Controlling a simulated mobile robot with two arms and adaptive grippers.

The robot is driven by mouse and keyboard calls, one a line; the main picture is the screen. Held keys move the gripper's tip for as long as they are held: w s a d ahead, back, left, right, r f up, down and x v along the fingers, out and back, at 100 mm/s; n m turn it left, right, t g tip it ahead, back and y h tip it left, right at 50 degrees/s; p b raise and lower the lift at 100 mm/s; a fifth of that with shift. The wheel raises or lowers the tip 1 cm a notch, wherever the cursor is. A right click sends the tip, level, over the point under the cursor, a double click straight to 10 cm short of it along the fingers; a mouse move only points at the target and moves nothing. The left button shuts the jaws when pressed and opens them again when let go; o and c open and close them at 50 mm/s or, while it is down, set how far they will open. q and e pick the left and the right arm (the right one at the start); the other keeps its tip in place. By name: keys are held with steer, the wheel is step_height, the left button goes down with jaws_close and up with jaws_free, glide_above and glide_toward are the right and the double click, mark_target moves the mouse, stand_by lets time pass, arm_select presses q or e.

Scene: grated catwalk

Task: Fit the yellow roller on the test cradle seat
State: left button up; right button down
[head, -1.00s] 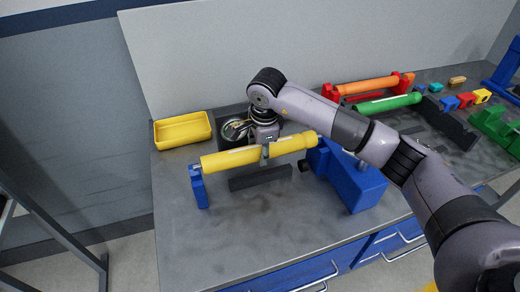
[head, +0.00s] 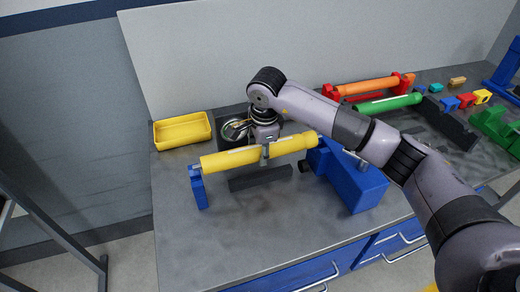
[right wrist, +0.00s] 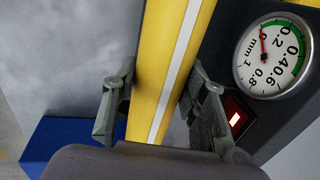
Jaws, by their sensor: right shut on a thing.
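The yellow roller (head: 228,159) with a pale stripe lies across the test cradle in the head view. Its left end is at the top of the small blue post (head: 199,190), and its right end is by the big blue block (head: 352,182). I cannot tell whether either end is fully seated. My right gripper (head: 265,152) is shut on the roller near its middle. In the right wrist view the fingers (right wrist: 160,105) stand on both sides of the yellow roller (right wrist: 174,55). My left gripper is not in view.
A dial gauge (right wrist: 272,57) and a red-lit display (right wrist: 237,116) stand beside the roller. A yellow tray (head: 183,131) is at the back left. An orange roller (head: 368,86) and a green roller (head: 388,104) lie to the right. The bench front (head: 260,222) is clear.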

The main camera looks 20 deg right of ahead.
steer(key=shift+f+b, duration=2)
steer(key=shift+f, duration=0.15)
steer(key=c, duration=0.9)
jaws_free()
steer(key=o, duration=0.4)
steer(key=shift+f, duration=0.1)
